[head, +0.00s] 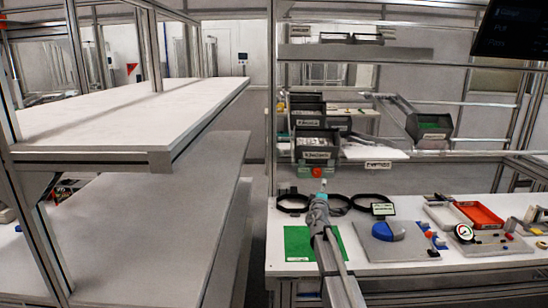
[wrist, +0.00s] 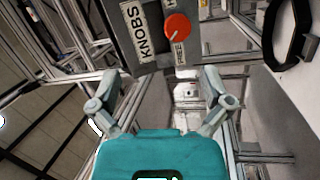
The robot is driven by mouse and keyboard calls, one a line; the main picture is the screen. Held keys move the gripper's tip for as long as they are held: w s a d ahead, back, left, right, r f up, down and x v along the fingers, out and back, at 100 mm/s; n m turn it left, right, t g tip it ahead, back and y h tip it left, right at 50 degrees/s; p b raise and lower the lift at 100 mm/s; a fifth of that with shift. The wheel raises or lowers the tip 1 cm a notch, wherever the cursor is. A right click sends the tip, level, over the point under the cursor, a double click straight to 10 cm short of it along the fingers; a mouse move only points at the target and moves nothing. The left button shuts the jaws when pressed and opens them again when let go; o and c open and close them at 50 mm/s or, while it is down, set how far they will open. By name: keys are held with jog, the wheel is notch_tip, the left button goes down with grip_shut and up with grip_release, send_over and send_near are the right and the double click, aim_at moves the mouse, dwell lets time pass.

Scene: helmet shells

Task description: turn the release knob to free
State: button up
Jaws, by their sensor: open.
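The release knob (wrist: 178,25) is a round orange-red knob at the top of the wrist view, on a dark panel beside a KNOBS label (wrist: 141,32). A FREE label (wrist: 180,53) sits just below it. A thin pale pointer mark shows on the knob, but its exact direction is hard to read. In the head view the knob (head: 317,172) is small, below a grey bin. My gripper (wrist: 161,82) is open and empty, its two fingers spread apart, with the knob beyond the fingertips and not touched. It also shows in the head view (head: 321,190), just below the knob.
Dark bins (head: 307,108) stand on the rack behind. The white table (head: 380,259) holds a green mat (head: 298,243), black rings (head: 293,203), a blue shell (head: 389,230) and a red tray (head: 479,214). A grey shelf unit (head: 150,226) stands at left.

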jog(key=s+d+f+m+g+h+p, duration=0.2)
jog(key=s+d+m+g, duration=0.2)
jog(key=s, duration=0.3)
jog(key=s+d+f+m+g+h+p, duration=0.1)
jog(key=s+d+f+m+g+h, duration=0.15)
jog(key=s+m, duration=0.4)
jog(key=s+d+f+m+g+h+p, duration=0.1)
jog(key=s+d+f+m+g+p, duration=0.25)
jog(key=s, duration=0.55)
jog(key=s+a+f+g+y, duration=0.2)
jog(key=s+a+g+y, duration=0.1)
jog(key=s, duration=0.4)
jog(key=s+a+f+g+y+p, duration=0.1)
jog(key=s+a+g+y, duration=0.2)
jog(key=s, duration=0.5)
jog(key=s+a+f+n+g+y, duration=0.1)
jog(key=s+a+f+g+y, duration=0.1)
jog(key=s+a, duration=0.3)
jog(key=s+g+y, duration=0.1)
jog(key=s, duration=0.1)
jog(key=shift+s+f+y, duration=0.3)
jog(key=shift+s+y, duration=0.05)
jog(key=shift+s, duration=0.05)
